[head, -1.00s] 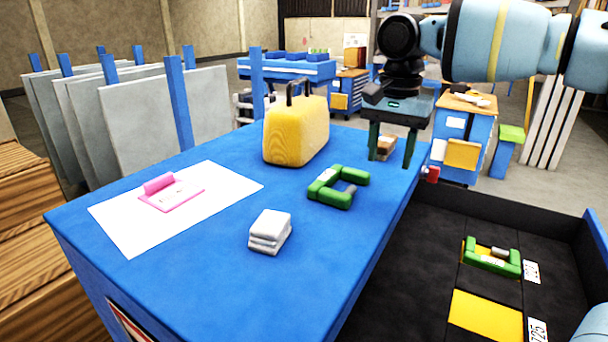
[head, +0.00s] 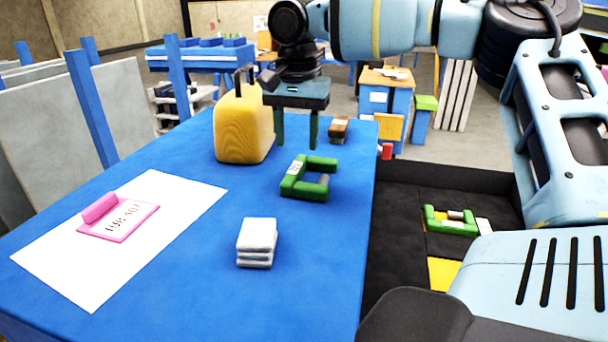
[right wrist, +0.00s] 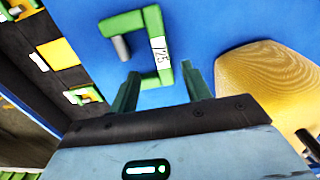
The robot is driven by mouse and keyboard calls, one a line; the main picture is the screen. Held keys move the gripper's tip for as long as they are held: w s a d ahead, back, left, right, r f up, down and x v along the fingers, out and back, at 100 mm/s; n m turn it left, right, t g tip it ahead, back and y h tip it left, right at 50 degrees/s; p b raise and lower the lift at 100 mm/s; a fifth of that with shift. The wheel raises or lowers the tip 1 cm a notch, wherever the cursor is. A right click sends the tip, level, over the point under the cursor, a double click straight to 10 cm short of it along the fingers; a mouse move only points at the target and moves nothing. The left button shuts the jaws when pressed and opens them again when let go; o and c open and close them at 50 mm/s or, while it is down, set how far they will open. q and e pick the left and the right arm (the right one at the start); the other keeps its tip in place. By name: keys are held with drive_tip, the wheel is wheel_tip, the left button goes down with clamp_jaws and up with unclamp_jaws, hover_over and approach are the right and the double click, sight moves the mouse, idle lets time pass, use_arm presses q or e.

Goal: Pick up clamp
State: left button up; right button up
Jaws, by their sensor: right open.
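A green C-shaped clamp (head: 306,192) with a grey screw and a white label lies flat on the blue table (head: 200,280). My right gripper (head: 296,146) is open and empty, fingers pointing down, just behind the clamp in the head view. In the right wrist view the clamp (right wrist: 153,20) lies ahead of the open fingers (right wrist: 160,70), and its near bar shows between them. I cannot tell whether a finger touches it. A second green clamp (head: 455,229) lies in the black tray at the right. My left gripper is not in view.
A yellow case (head: 243,135) stands just left of my right gripper. A stack of white pieces (head: 257,243) sits in front of the clamp. A pink piece (head: 120,222) lies on a white sheet (head: 75,270). A small brown block (head: 339,128) is behind. The black tray (head: 400,255) adjoins the table's right edge.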

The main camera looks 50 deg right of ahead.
sight(296, 165)
drive_tip(key=shift+w+d+f, duration=0.15)
drive_tip(key=shift+f, duration=1.55)
drive_tip(key=shift+w+d+f, duration=0.1)
drive_tip(key=shift+w+f, duration=0.05)
drive_tip(key=shift+f, duration=1.5)
drive_tip(key=shift+c, duration=0.5)
clamp_jaws()
